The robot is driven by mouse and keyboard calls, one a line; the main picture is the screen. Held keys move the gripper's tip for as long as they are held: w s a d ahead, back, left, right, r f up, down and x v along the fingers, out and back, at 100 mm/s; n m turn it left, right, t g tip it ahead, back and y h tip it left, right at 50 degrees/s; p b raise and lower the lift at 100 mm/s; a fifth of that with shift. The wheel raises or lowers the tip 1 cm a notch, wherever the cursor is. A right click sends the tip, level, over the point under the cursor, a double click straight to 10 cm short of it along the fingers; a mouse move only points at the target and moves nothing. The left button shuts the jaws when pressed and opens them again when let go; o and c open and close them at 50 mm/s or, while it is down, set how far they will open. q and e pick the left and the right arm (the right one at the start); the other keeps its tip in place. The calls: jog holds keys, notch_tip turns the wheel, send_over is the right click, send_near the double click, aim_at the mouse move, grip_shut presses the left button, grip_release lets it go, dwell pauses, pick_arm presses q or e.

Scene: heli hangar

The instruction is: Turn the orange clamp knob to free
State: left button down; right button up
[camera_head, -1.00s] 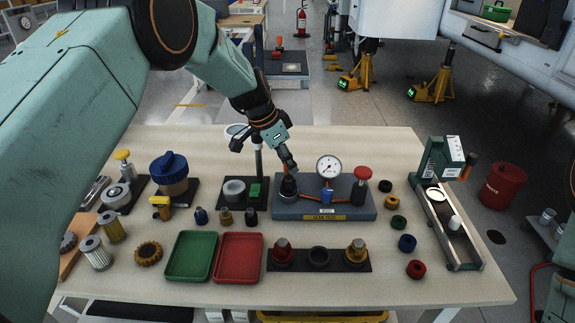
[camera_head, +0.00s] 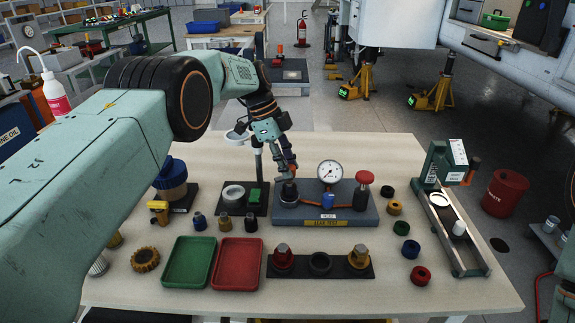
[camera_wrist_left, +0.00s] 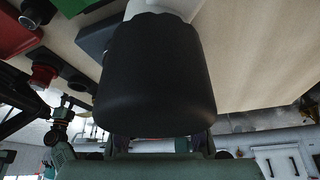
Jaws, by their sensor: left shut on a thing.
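A small orange-red knob (camera_head: 474,163) shows at the right side of the green fixture (camera_head: 437,163), at the table's right end. I cannot tell whether it is the clamp knob. My left gripper (camera_head: 287,174) is far left of it, pointing down at the left end of the grey leak-test base (camera_head: 348,217). It is shut on a black cylinder (camera_head: 289,193) there. In the left wrist view this black cylinder (camera_wrist_left: 155,75) fills the middle, with a white part beyond it, and hides most of the fingers. My right gripper is not in view.
The leak-test base also bears a dial gauge (camera_head: 330,172) and a red mushroom knob (camera_head: 365,177). Green (camera_head: 188,262) and red (camera_head: 238,262) trays lie in front. Coloured rings (camera_head: 402,228) lie between the base and the green fixture. My left arm hides the table's left end.

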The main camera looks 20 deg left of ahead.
pick_arm(q)
jog(key=shift+r+m, duration=0.1)
jog(key=shift+m, duration=0.3)
dwell(0.3)
jog(key=c, duration=1.1)
grip_release()
jog(key=shift+o, duration=0.2)
notch_tip(320, 180, up, 10)
